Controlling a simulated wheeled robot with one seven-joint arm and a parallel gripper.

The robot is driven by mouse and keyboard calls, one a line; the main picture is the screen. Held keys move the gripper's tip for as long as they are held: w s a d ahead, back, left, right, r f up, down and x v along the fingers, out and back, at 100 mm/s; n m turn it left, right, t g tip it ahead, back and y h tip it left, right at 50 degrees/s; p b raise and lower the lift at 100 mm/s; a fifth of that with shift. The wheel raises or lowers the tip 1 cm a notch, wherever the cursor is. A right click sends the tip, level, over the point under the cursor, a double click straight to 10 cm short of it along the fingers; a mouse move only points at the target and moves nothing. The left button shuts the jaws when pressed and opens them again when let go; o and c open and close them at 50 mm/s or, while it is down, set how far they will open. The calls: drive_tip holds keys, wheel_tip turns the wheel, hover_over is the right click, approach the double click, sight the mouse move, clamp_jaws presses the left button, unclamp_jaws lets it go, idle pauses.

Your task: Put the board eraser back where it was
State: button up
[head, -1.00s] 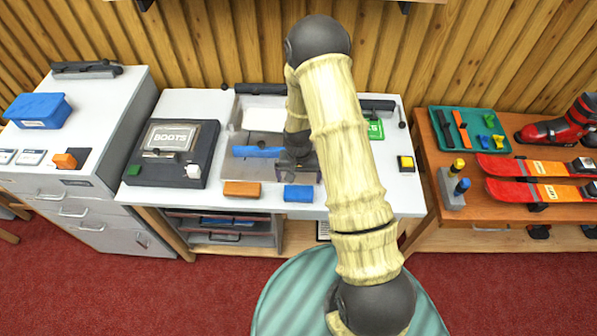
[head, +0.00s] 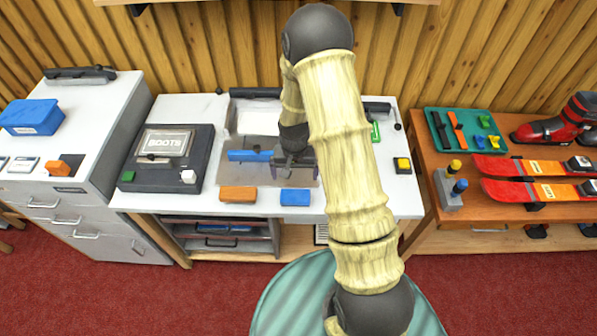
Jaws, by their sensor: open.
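Two small blocks lie near the front edge of the white bench: an orange block (head: 238,195) and a blue block (head: 295,197). Another orange block (head: 58,168) lies on the white cabinet at left. I cannot tell for sure which of them is the board eraser. My gripper (head: 294,174) is open and points down over the grey recessed area of the bench, just behind the blue block. No object shows between its fingers. A long blue bar (head: 250,155) lies just left of my gripper. My arm hides part of the bench on the right.
A black box labelled BOOTS (head: 165,160) stands on the bench at left. A yellow-topped button (head: 402,165) is at its right end. The wooden table at right holds a green tray (head: 485,153), red skis (head: 540,190) and a boot (head: 560,127).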

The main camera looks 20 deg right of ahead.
drive_tip(key=s+r+n+t, duration=0.1)
drive_tip(key=s+r, duration=0.6)
drive_tip(key=r, duration=0.3)
drive_tip(key=s+r+n+t, duration=0.1)
drive_tip(key=s+r+n, duration=0.1)
drive_tip(key=s+r, duration=0.5)
wheel_tip(320, 180, up, 4)
drive_tip(key=shift+s+f+n+t, duration=0.2)
drive_tip(key=shift+s+n+t, duration=0.1)
drive_tip(key=shift+s, duration=0.05)
